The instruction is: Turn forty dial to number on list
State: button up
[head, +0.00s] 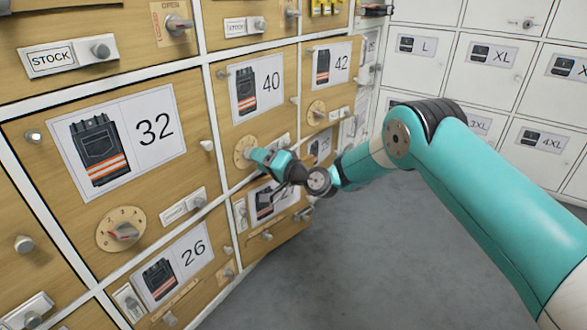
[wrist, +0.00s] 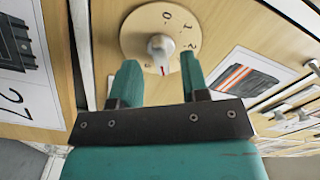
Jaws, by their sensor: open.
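The forty door (head: 253,105) carries a trouser picture and the number 40 in the head view. Its round wooden dial (head: 243,152) is at the lower left of that door, partly covered by my gripper (head: 256,154). In the wrist view the dial (wrist: 135,35) shows 0, 1 and 2 at its upper right. Its grey knob (wrist: 159,47) has a red mark at the end nearest my gripper. My gripper (wrist: 161,68) is open, with one teal finger on either side below the knob. I cannot tell whether the fingers touch it. I can make out no list.
The 32 door (head: 110,150) has its own dial (head: 121,229). The 42 door (head: 331,68) and 26 door (head: 185,262) are close by, with protruding knobs and latches. White lockers (head: 455,60) stand at the right. The grey floor (head: 330,270) is clear.

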jog(key=v, duration=1.5)
jog(key=s+a+r+n+g+h+p, duration=0.1)
jog(key=s+a+r+n+g+p, duration=0.2)
jog(key=s+r, duration=0.5)
jog(key=s+a+r+n+g+h+p, duration=0.1)
jog(key=s+a+r+n+g+p, duration=0.1)
jog(key=s+r+n+g, duration=0.55)
jog(key=s+d+r+m+h+p, duration=0.15)
jog(key=s+d+r+h, duration=0.35)
jog(key=s, duration=0.5)
jog(key=s+d+r+h+p, duration=0.3)
jog(key=s+d+r, duration=0.3)
jog(key=s, duration=0.4)
notch_tip(320, 180, up, 36)
jog(key=p, duration=3.8)
jog(key=shift+w+d+r, duration=0.2)
jog(key=shift+w+d, duration=0.1)
jog(key=shift+d, duration=0.15)
